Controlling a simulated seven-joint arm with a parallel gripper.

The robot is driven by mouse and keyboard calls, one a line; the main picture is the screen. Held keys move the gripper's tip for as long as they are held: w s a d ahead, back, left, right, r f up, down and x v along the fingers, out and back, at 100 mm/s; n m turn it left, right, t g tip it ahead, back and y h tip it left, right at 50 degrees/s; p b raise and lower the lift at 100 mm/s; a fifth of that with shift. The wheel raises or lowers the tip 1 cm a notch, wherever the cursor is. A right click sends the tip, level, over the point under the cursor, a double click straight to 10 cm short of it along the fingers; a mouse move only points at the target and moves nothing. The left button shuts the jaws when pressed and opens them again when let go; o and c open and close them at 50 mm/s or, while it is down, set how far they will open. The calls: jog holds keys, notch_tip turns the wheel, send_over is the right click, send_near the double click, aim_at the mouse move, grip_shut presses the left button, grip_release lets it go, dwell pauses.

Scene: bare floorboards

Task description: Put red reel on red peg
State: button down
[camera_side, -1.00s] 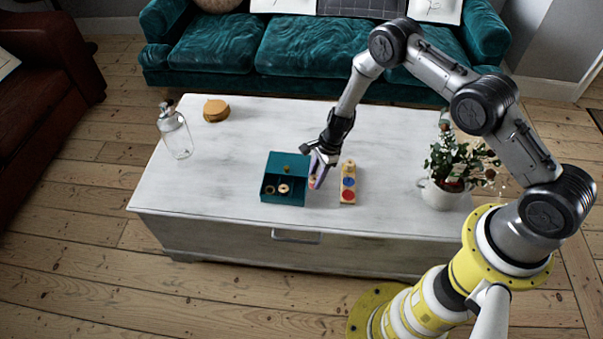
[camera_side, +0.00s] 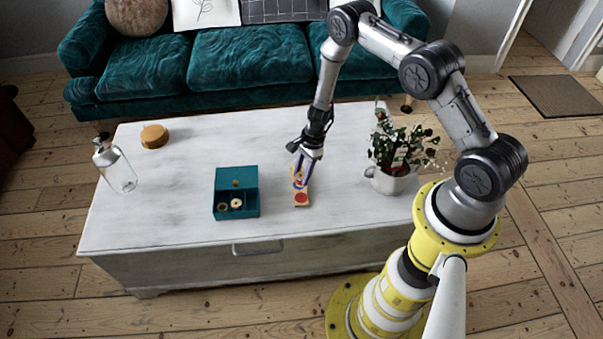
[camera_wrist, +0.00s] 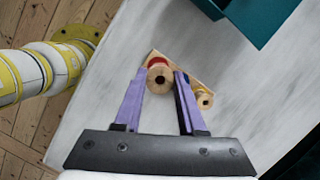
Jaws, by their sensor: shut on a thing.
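My gripper (camera_wrist: 157,82) has purple fingers and is shut on a reel (camera_wrist: 159,78) with a pale wooden end and a dark centre hole. Red shows just beyond the reel; I cannot tell whether it is the reel's side or the board's red disc. In the side view my gripper (camera_side: 300,178) is over the wooden board (camera_side: 302,205), above or near its blue mark. The board's red disc (camera_side: 301,199) is at the front end. The red peg itself is not clearly visible. Another pale reel or peg top (camera_wrist: 204,99) is on the board.
A teal box (camera_side: 236,190) stands left of the board, with pale round pieces (camera_side: 237,204) in its front compartments. A plant in a white pot (camera_side: 392,179) stands to the right. A glass bottle (camera_side: 117,168) and an orange round box (camera_side: 154,136) are at left.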

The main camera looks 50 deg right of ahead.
jog(key=shift+f, duration=2.35)
jog(key=shift+f, duration=1.75)
jog(key=shift+c, duration=2)
grip_release()
notch_tip(320, 180, up, 7)
jog(key=shift+a, duration=0.1)
